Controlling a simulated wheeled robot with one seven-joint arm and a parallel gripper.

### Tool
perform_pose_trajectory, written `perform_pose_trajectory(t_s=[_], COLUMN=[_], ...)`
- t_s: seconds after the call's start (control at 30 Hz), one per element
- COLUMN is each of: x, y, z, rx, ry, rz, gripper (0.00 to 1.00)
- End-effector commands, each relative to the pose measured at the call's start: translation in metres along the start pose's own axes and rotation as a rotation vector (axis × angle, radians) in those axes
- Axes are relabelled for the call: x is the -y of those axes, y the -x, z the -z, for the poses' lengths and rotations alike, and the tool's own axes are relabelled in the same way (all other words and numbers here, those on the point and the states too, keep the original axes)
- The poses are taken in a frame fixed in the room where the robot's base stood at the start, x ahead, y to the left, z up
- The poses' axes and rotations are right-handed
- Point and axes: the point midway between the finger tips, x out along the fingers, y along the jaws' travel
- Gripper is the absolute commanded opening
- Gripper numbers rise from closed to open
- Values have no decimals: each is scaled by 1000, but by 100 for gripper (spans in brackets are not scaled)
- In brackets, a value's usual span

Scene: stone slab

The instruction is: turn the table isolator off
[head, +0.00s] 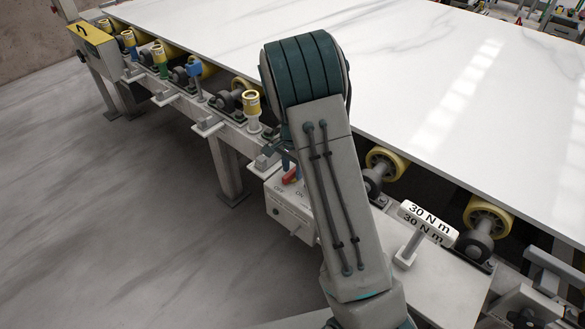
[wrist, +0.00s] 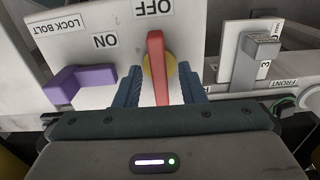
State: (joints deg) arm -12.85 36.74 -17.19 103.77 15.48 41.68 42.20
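The table isolator is a pale box (head: 290,214) on the table's side rail, partly hidden behind my arm in the head view. Its red lever (head: 291,175) shows just left of my arm, above OFF and ON labels. In the wrist view, the red lever (wrist: 157,55) sits on a round yellow hub (wrist: 172,68). The OFF label (wrist: 153,8) is near its far end, and the ON label (wrist: 105,41) is to its left. My gripper (wrist: 160,92) is open, its teal fingers on either side of the lever. A gap shows at the right finger; contact at the left is unclear.
A purple lock bolt (wrist: 80,88) is left of the lever in the wrist view. A grey-handled bracket (wrist: 259,52) stands at right. In the head view are a 30 N m handle (head: 428,222), rollers (head: 487,215) and a large white slab (head: 420,65). Floor at left is clear.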

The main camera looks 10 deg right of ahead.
Motion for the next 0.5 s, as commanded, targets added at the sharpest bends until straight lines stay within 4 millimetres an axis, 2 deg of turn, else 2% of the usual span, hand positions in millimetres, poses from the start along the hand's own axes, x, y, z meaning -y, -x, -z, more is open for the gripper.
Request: perform_pose_trajectory(t_s=[0.27, 0.37, 0.5], x=[0, 0, 1], y=[3, 14, 43], z=[0, 0, 0], rx=[0, -2, -2], ry=[1, 2, 2], rz=[0, 1, 4], gripper=[36, 36, 36])
